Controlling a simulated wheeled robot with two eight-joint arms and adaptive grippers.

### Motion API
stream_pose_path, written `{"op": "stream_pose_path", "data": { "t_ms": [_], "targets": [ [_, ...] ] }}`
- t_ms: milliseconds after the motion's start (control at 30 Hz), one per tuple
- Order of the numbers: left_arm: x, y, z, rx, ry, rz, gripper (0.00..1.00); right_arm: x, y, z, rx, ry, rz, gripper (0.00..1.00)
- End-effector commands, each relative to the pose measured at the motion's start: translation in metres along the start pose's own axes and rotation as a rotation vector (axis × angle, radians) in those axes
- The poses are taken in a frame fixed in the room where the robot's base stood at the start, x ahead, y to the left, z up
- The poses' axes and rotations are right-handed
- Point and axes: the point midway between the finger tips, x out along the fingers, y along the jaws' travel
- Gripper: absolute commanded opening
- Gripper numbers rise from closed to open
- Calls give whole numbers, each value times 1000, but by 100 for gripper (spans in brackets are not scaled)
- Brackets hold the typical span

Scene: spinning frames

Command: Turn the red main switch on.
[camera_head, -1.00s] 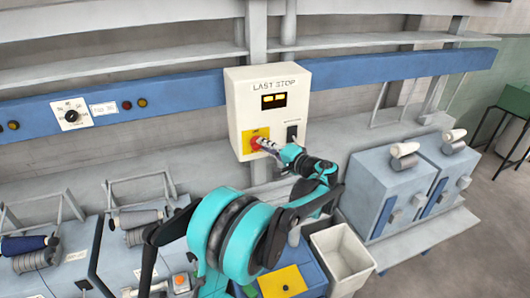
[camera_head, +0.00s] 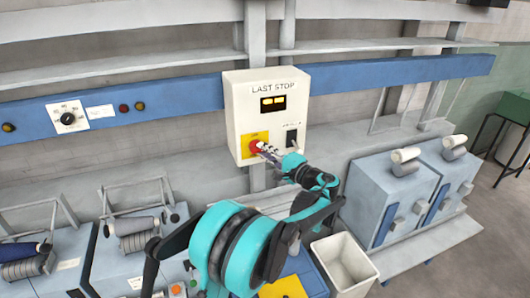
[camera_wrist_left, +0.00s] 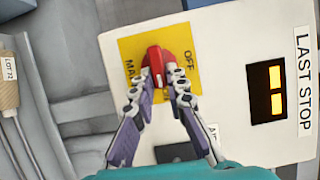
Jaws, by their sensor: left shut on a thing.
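The red main switch (camera_head: 256,146) is a round knob on a yellow plate (camera_head: 247,137) at the lower left of the white LAST STOP box (camera_head: 238,95). In the left wrist view, the red knob (camera_wrist_left: 156,60) has its raised grip running roughly up and down the picture, with OFF lettering beside it. My left gripper (camera_head: 262,149) reaches in from the lower right. Its fingertips (camera_wrist_left: 159,80) are shut on the knob's grip, one on each side, and hide part of it. My right gripper is not in view.
A black switch (camera_head: 291,137) sits right of the knob, and a two-window display (camera_head: 273,104) glows orange above. A blue rail (camera_head: 190,95) runs behind the box. Below are a white bin (camera_head: 345,262), grey-blue cabinets (camera_head: 393,200) and spools (camera_head: 133,225).

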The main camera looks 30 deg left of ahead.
Motion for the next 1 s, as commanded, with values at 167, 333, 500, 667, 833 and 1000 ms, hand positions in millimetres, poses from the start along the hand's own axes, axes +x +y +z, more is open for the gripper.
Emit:
{"op": "stream_pose_path", "data": {
  "t_ms": [167, 333, 500, 667, 833, 1000],
  "targets": [
    [1, -1, 0, 2, 0, -3, 29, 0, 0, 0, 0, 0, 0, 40],
    [1, -1, 0, 1, 0, -2, 34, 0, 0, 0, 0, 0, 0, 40],
    [-1, -1, 0, 0, 1, -1, 34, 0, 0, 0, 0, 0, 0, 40],
    [-18, 0, -1, 0, 3, -1, 34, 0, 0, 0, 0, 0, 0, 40],
    [-54, 0, -1, 0, 4, -1, 34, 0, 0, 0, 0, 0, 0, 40],
    [-89, 0, -1, 1, 3, -1, 34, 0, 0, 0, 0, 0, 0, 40]
  ]
}}
